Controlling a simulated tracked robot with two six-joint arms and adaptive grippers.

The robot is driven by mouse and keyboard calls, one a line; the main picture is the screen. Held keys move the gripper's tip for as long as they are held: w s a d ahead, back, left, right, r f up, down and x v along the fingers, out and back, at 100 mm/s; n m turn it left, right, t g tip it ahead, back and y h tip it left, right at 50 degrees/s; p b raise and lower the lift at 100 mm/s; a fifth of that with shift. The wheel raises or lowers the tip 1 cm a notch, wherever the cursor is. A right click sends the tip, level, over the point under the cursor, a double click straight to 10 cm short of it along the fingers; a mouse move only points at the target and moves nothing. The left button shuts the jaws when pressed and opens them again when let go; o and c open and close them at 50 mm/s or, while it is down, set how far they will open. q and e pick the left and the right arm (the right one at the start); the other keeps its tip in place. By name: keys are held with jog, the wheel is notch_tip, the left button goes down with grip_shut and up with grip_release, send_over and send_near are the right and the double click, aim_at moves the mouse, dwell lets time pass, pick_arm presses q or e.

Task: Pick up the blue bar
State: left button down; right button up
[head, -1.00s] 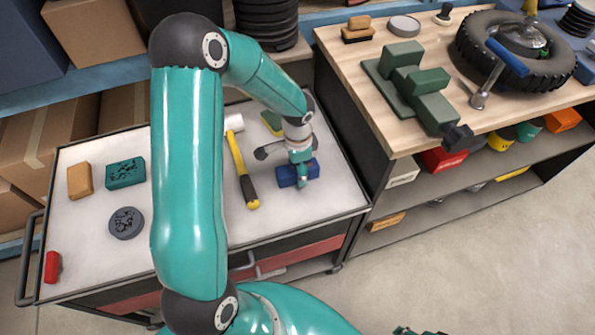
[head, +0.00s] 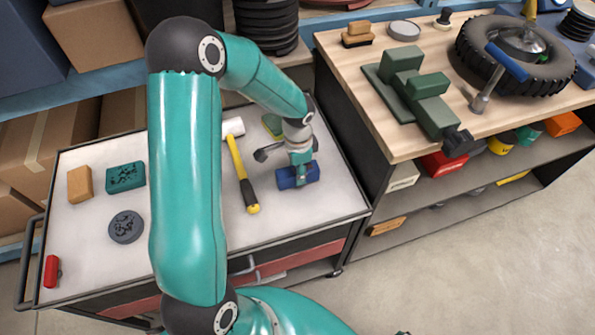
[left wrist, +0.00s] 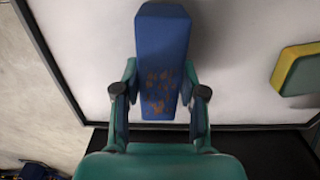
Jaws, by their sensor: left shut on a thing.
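The blue bar (head: 288,177) is on the right part of the white cart top in the head view. In the left wrist view the bar (left wrist: 162,50) is long and blue with rusty specks, and it lies between the two fingers. My left gripper (head: 301,178) comes down on it from above and is shut on it. The gripper also shows in the left wrist view (left wrist: 159,95), with a finger on each side of the bar. I cannot tell whether the bar is clear of the cart top. My right gripper is not clearly in view.
A yellow-handled hammer (head: 241,175) lies left of the bar. A green and yellow block (head: 272,124) is behind it. A tan block (head: 80,183), a teal block (head: 125,176), a dark disc (head: 126,226) and a red item (head: 51,271) lie farther left. A wooden workbench (head: 400,143) stands to the right.

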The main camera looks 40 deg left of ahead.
pick_arm(q)
notch_tip(320, 180, up, 19)
dwell(0.4)
dwell(0.5)
